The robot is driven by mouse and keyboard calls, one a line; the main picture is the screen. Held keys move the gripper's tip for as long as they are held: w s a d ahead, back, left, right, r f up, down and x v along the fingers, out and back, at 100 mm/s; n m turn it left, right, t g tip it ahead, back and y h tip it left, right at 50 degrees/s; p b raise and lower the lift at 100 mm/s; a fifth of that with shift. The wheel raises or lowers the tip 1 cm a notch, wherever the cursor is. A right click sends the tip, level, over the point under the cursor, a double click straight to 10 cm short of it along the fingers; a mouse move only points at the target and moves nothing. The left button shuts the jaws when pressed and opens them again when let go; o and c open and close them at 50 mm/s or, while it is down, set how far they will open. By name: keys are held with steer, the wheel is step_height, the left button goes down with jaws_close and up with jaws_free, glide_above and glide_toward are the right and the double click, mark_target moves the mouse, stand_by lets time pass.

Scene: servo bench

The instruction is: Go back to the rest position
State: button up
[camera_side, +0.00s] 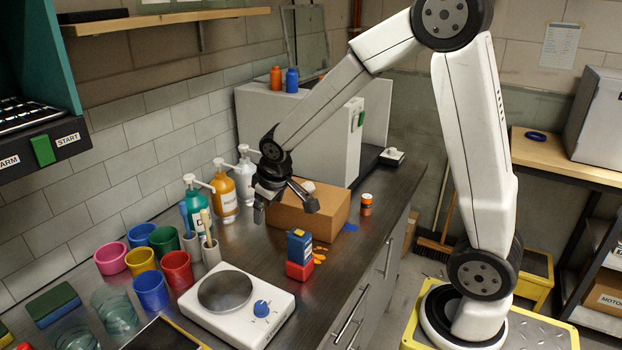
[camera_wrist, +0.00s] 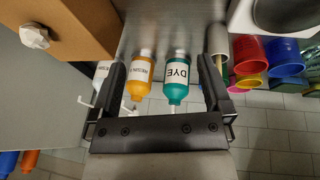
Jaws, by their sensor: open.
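My gripper (camera_side: 285,198) is open, with its two dark fingers apart and nothing between them. In the side view it hangs above the dark bench top, in front of the cardboard box and the pump bottles. In the wrist view my gripper (camera_wrist: 165,92) has its fingers spread at left and right. The orange bottle (camera_wrist: 141,75) and the green DYE bottle (camera_wrist: 176,80) show in the gap between them, beyond the fingers. My arm is bent, reaching left over the bench from its base on the yellow-edged platform.
The cardboard box (camera_side: 318,222) is close behind my gripper. The green bottle (camera_side: 195,205), orange bottle (camera_side: 223,195) and a white pump bottle (camera_side: 245,175) stand by the wall. A blue and red block stack (camera_side: 300,250), hotplate (camera_side: 238,305) and several coloured cups (camera_side: 152,288) are nearer.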

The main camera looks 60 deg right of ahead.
steer(key=s+a+f+y, duration=0.1)
steer(key=s+a+f, duration=0.1)
steer(key=s, duration=0.5)
steer(key=s+a+f+g, duration=0.1)
steer(key=s+a, duration=0.3)
steer(key=s, duration=0.3)
steer(key=shift+f+y, duration=0.4)
steer(key=shift+a, duration=0.1)
